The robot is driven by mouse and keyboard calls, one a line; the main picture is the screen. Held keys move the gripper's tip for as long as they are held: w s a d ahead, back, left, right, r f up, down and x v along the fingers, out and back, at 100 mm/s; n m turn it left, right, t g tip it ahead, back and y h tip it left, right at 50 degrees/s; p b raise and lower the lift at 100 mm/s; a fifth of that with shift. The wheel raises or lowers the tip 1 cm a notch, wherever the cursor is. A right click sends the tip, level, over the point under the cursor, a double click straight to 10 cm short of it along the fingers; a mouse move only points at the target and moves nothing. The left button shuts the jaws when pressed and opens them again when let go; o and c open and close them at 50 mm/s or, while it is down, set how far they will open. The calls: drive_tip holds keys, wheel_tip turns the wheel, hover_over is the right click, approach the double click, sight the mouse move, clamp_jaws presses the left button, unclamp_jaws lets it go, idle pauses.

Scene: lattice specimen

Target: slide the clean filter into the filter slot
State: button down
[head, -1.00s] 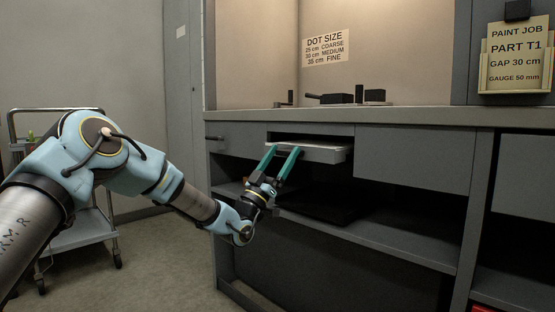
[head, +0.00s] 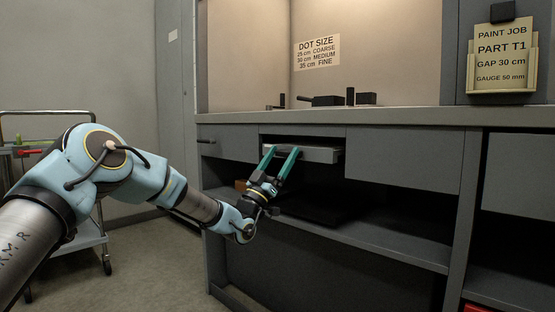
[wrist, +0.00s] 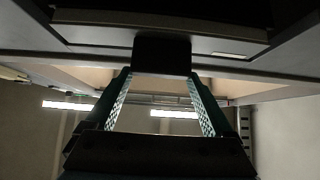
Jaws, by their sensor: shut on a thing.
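The clean filter (head: 318,154), a flat pale-grey panel, sits at the filter slot (head: 300,140), a dark opening under the counter between two grey fronts. Its front part sticks out of the slot; how deep the rest goes is hidden. My gripper (head: 282,151) reaches up from below with its two green fingers at the filter's front edge. In the wrist view my gripper (wrist: 160,72) is shut on a dark block at the front of the filter (wrist: 95,38). The inside of the slot is hidden.
The counter edge (head: 390,118) runs just above the slot, and an open shelf (head: 375,240) lies below. An orange-brown object (head: 240,185) sits on that shelf behind my gripper. A cart (head: 85,240) stands at the left behind my arm. The floor between is clear.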

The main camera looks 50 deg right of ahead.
drive_tip(key=shift+d, duration=0.7)
unclamp_jaws()
drive_tip(key=shift+a, duration=0.1)
drive_tip(key=shift+w+a+b, duration=0.15)
drive_tip(key=shift+a+b, duration=0.55)
drive_tip(key=shift+a, duration=1.7)
